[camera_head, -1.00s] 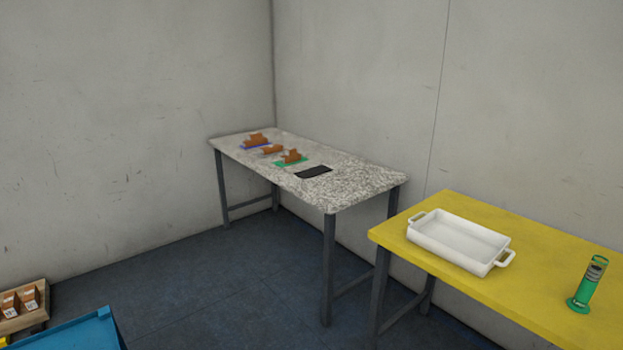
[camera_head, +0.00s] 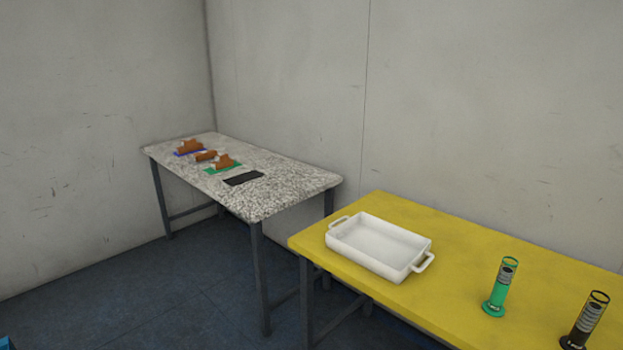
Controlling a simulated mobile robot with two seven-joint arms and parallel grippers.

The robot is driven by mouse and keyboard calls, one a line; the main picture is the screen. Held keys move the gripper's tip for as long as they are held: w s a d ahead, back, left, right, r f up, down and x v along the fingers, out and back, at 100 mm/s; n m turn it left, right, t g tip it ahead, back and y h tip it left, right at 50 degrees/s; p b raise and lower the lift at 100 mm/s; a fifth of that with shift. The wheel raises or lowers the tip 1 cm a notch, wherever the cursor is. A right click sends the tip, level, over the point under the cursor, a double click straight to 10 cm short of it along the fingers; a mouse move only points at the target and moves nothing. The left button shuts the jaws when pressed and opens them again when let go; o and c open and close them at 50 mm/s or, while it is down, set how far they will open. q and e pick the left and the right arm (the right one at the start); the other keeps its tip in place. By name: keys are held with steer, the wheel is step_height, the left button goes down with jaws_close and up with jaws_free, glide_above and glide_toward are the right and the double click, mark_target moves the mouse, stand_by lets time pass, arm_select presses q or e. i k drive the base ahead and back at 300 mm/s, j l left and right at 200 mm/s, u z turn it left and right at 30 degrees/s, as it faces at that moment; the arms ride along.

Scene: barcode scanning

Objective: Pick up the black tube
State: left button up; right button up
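The black tube (camera_head: 586,320) stands upright at the lower right, on the yellow table (camera_head: 460,235). It has a dark base and a round rim at the top, with a banded label on its side. A green tube (camera_head: 500,286) stands upright to its left on the same table, apart from it. Neither of my grippers is in view.
A white tray with two handles (camera_head: 345,246) sits on the yellow table, left of the tubes. A speckled table (camera_head: 285,185) stands farther left with brown boxes (camera_head: 224,161), coloured mats and a black mat (camera_head: 243,178). Blue floor (camera_head: 150,290) lies open at the left.

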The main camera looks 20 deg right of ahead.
mark_target(594, 306)
steer(key=l+z, duration=0.2)
steer(key=z, duration=0.2)
steer(key=l+z, duration=0.2)
steer(key=z, duration=0.15)
steer(key=i+l+z, duration=0.1)
steer(key=z, duration=0.3)
